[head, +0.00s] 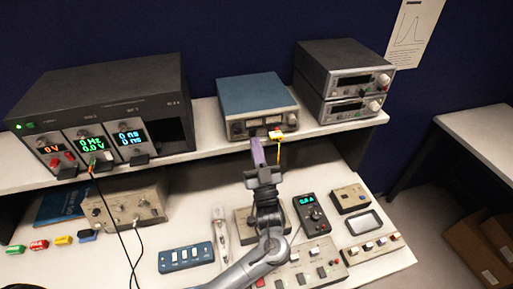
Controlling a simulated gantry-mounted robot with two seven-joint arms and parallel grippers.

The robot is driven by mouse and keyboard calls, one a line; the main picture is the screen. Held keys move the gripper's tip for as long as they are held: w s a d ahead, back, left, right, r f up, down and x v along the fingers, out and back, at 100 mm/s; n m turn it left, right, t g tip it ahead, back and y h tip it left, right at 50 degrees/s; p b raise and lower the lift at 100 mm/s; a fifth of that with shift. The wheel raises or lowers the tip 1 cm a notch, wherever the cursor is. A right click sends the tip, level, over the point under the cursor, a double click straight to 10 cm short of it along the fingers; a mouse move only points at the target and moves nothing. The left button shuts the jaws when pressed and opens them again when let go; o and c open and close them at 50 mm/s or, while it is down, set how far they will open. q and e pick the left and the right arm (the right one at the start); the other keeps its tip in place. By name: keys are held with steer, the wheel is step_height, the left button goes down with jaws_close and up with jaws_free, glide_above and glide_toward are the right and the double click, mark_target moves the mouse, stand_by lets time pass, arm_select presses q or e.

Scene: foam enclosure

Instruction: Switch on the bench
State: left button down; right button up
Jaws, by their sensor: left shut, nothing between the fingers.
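The bench (160,275) has a raised shelf (215,140) along the back. On the shelf a black rack (110,90) at the left has lit red, green and blue displays. A blue-topped box (257,92) stands in the middle with unlit windows on its front. Two stacked grey instruments (345,70) at the right have dark displays. My left gripper (258,150) is shut and empty. Its purple fingers are close in front of the blue-topped box's lower front; I cannot tell if they touch. My right gripper is not in view.
A beige instrument (125,205) and a blue switch box (186,257) stand at the left of the bench top. A handheld meter (312,214) with a lit display lies at the right, near a switch panel (371,248). A yellow cable (279,153) hangs beside my gripper.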

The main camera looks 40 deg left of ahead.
arm_select(q)
steer(key=shift+w+a+f+y+b, duration=0.1)
steer(key=shift+w+a+y+b, duration=0.25)
steer(key=shift+b, duration=0.35)
steer(key=shift+s+d, duration=0.1)
steer(key=shift+s, duration=0.1)
steer(key=shift+s+d+f+t, duration=0.1)
steer(key=shift+d+f+t, duration=0.15)
steer(key=shift+f+t, duration=0.1)
steer(key=b+v, duration=0.2)
steer(key=v, duration=0.8)
steer(key=shift+r, duration=0.1)
